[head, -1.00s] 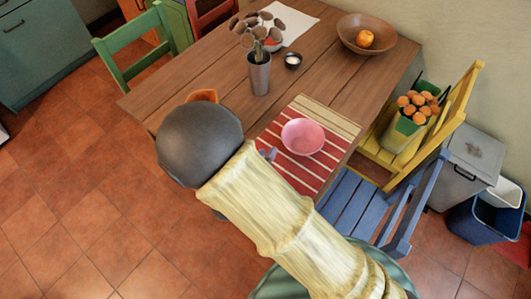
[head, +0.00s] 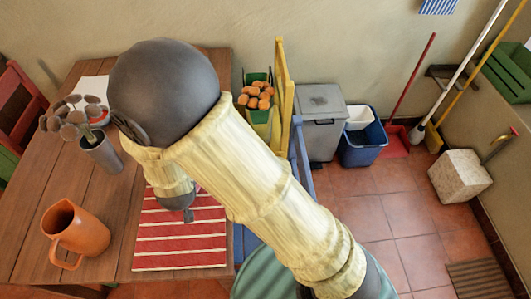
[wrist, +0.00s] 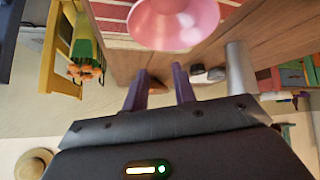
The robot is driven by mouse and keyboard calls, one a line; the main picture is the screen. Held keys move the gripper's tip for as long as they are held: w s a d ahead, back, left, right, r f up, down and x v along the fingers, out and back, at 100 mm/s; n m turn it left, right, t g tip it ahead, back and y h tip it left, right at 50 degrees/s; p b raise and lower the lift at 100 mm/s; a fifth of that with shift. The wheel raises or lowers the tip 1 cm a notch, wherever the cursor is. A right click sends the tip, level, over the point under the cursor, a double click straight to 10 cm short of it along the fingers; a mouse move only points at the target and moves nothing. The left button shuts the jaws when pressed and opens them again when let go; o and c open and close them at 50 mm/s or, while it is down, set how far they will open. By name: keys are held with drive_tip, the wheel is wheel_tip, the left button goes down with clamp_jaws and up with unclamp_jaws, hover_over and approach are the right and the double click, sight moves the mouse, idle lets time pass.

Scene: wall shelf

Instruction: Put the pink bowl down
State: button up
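The pink bowl (wrist: 173,22) shows at the top of the wrist view, which looks upside down. It appears upright, with the red striped mat (wrist: 108,27) beside and behind it. My gripper (wrist: 160,72) is open, its two purple fingers apart with nothing between them. The bowl lies past the fingertips, with a visible gap. In the head view my gripper (head: 189,215) hangs over the striped mat (head: 180,248), and the bowl is hidden behind my arm.
An orange pitcher (head: 80,231) and a metal vase (head: 101,152) stand on the wooden table (head: 30,190) left of the mat. A yellow chair (head: 283,90) with a planter (head: 259,117) stands beyond the table's right side. A grey bin (head: 320,118) stands farther right.

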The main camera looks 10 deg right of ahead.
drive_tip(key=w+d+r+m+g, duration=0.2)
drive_tip(key=d+r, duration=0.2)
drive_tip(key=d, duration=0.5)
drive_tip(key=s+d+r+m+g+h, duration=0.1)
drive_tip(key=s+d, duration=0.3)
drive_tip(key=d, duration=0.6)
drive_tip(key=s+d+r+m+g+h, duration=0.1)
drive_tip(key=s+d+r, duration=0.3)
drive_tip(key=d, duration=0.7)
drive_tip(key=shift+d+r+g, duration=0.25)
drive_tip(key=shift+g, duration=0.65)
